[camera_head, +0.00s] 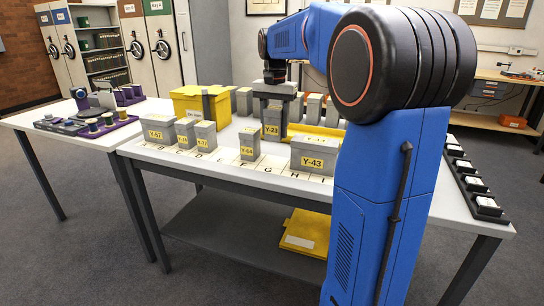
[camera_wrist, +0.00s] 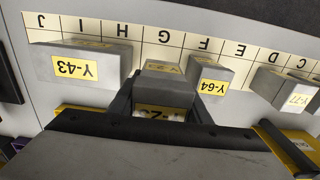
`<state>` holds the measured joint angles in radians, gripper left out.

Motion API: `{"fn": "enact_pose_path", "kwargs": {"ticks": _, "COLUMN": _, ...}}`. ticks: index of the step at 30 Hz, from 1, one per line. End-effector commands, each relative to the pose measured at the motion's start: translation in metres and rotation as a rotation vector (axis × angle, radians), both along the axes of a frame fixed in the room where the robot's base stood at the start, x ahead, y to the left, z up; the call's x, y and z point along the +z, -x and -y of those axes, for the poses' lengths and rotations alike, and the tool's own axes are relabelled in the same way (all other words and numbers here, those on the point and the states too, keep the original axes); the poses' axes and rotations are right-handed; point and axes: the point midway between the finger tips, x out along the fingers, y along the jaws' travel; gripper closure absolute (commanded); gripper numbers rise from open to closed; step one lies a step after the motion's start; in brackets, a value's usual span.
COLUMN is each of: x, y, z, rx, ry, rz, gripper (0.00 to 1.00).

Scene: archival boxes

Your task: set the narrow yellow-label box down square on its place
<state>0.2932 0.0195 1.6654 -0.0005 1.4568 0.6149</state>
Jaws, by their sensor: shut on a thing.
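My gripper (camera_head: 273,112) is shut on a narrow grey box with a yellow label, Y-23 (camera_head: 272,130). In the head view they are behind the lettered strip (camera_head: 272,166); whether the box's base clears the table cannot be told. In the wrist view the held box (camera_wrist: 166,92) is between the dark fingers, partly hidden by the gripper body, with the strip (camera_wrist: 185,38) beyond it. Grey box Y-64 (camera_head: 250,153) stands upright on one side, and the wider grey box Y-43 (camera_head: 316,149) on the other. Both appear apart from the held box.
Grey boxes Y-57 (camera_head: 158,141) and Y-77 (camera_head: 205,142) stand further left along the strip, with another between them. A yellow crate (camera_head: 190,104) and more grey boxes stand behind. A black tray (camera_head: 489,208) lies at the table's right edge. Bare strip shows between Y-64 and Y-43.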

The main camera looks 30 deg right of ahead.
Motion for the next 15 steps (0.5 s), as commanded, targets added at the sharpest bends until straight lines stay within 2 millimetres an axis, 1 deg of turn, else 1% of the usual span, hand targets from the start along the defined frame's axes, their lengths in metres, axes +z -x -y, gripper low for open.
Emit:
{"fn": "enact_pose_path", "kwargs": {"ticks": 1, "x": -0.009, "y": 0.001, "z": 0.000, "rx": 0.000, "ry": 0.000, "rz": -0.001, "gripper": 0.85}}
{"fn": "enact_pose_path", "kwargs": {"ticks": 3, "x": -0.022, "y": 0.001, "z": 0.000, "rx": 0.000, "ry": -0.001, "rz": -0.002, "gripper": 0.85}}
{"fn": "enact_pose_path", "kwargs": {"ticks": 6, "x": -0.037, "y": 0.000, "z": 0.000, "rx": 0.000, "ry": -0.001, "rz": -0.002, "gripper": 0.85}}
{"fn": "enact_pose_path", "kwargs": {"ticks": 9, "x": -0.046, "y": 0.000, "z": 0.000, "rx": 0.000, "ry": 0.000, "rz": -0.001, "gripper": 0.85}}
{"fn": "enact_pose_path", "kwargs": {"ticks": 15, "x": -0.059, "y": 0.000, "z": 0.000, "rx": 0.000, "ry": -0.001, "rz": -0.001, "gripper": 0.85}}
